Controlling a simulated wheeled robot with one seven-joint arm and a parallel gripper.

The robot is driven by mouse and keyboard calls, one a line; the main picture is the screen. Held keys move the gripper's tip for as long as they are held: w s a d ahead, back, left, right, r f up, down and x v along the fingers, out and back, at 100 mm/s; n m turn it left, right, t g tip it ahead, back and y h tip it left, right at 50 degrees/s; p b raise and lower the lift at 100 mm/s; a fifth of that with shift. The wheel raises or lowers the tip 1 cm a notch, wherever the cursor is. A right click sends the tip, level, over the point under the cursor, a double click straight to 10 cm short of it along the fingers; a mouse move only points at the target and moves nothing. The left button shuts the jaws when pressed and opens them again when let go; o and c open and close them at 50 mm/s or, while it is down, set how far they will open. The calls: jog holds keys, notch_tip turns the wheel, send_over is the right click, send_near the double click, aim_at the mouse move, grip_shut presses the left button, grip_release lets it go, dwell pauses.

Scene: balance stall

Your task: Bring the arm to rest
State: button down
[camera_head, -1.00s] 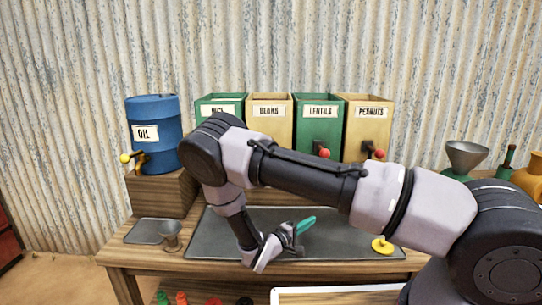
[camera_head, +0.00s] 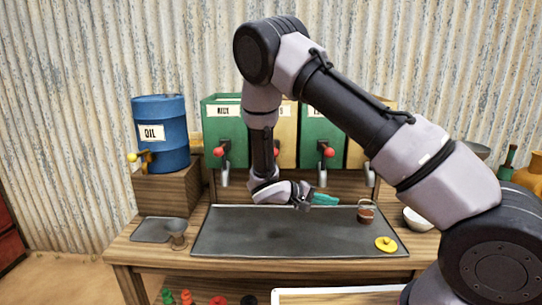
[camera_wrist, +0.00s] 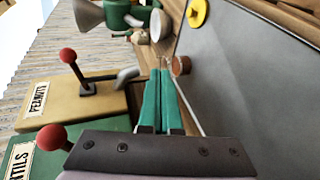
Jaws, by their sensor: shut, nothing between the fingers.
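My gripper (camera_head: 325,199) is above the dark metal tray (camera_head: 230,237) on the wooden bench, in front of the dispensers. In the wrist view its two green fingers (camera_wrist: 160,103) lie together, with nothing between them.
Behind are dispensers: rice (camera_head: 224,135), lentils (camera_head: 322,147) and peanuts (camera_wrist: 70,101), with red-knobbed levers. A blue oil drum (camera_head: 160,125) stands left.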

jog(key=s+d+r+m+t+y, duration=0.1)
jog(key=s+r+y, duration=0.4)
jog(key=r, duration=0.6)
jog(key=s+d+r+m+t+y, duration=0.1)
jog(key=s+d+r+m+y, duration=0.2)
jog(key=s+r+y, duration=0.2)
jog(key=s+d+r+m+t+y, duration=0.1)
jog(key=s+r+y, duration=0.4)
jog(key=s+r, duration=0.5)
notch_tip(320, 180, up, 9)
jog(key=shift+s+d+f+m, duration=0.15)
jog(key=shift+s+d+m, duration=0.15)
jog(key=shift+d+m, duration=0.45)
